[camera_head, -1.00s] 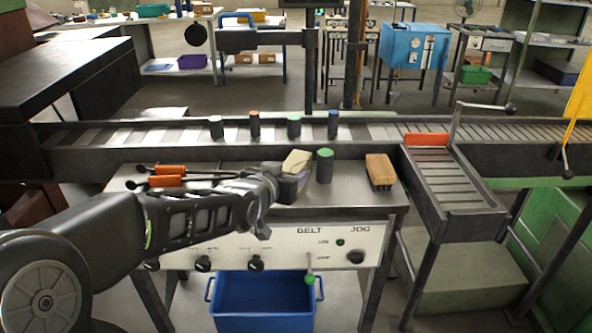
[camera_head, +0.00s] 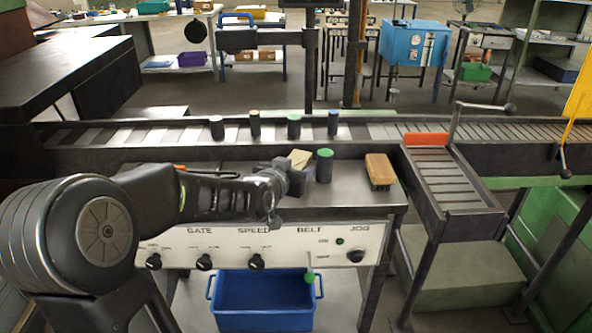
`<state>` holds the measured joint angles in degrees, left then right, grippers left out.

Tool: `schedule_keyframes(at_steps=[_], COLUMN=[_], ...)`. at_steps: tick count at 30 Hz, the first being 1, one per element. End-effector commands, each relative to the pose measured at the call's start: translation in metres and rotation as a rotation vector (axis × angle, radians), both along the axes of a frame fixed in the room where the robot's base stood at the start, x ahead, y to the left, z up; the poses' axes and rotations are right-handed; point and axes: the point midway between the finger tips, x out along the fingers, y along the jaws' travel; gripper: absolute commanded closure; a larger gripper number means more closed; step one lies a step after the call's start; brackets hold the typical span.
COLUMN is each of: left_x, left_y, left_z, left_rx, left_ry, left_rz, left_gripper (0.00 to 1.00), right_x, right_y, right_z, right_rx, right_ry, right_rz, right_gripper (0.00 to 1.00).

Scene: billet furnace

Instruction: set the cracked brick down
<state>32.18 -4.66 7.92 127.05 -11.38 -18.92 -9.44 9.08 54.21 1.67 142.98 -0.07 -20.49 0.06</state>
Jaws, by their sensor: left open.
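A pale beige block (camera_head: 300,158), which looks like the cracked brick, shows behind my left gripper on the bench top (camera_head: 330,205). Its lower part is hidden by the gripper, and no crack can be made out. My left gripper (camera_head: 297,174) is open, right at the near side of the block; I cannot tell whether they touch. My right gripper is not in view.
A green-topped cylinder (camera_head: 324,166) stands close to the right of the block. A wooden brush (camera_head: 380,170) lies farther right. Behind runs a roller conveyor (camera_head: 375,132) with several small cylinders. A control panel (camera_head: 290,245) fronts the bench, above a blue bin (camera_head: 263,297).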

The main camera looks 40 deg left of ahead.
Motion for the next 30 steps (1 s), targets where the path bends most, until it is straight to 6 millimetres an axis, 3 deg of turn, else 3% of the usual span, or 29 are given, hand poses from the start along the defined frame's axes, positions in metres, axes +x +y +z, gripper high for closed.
schedule_keyframes(at_steps=[12, 30], left_x=[-0.0003, -0.0003], left_y=[-0.0003, -0.0002], left_z=[0.0000, 0.0000], left_rx=[0.000, 0.000], left_ry=[0.000, 0.000], left_rz=[0.000, 0.000], left_gripper=[0.51, 1.00], right_x=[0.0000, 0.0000], right_y=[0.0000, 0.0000], right_z=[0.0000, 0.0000], right_rx=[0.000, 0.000], right_ry=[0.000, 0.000], right_rz=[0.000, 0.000], right_gripper=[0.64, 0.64])
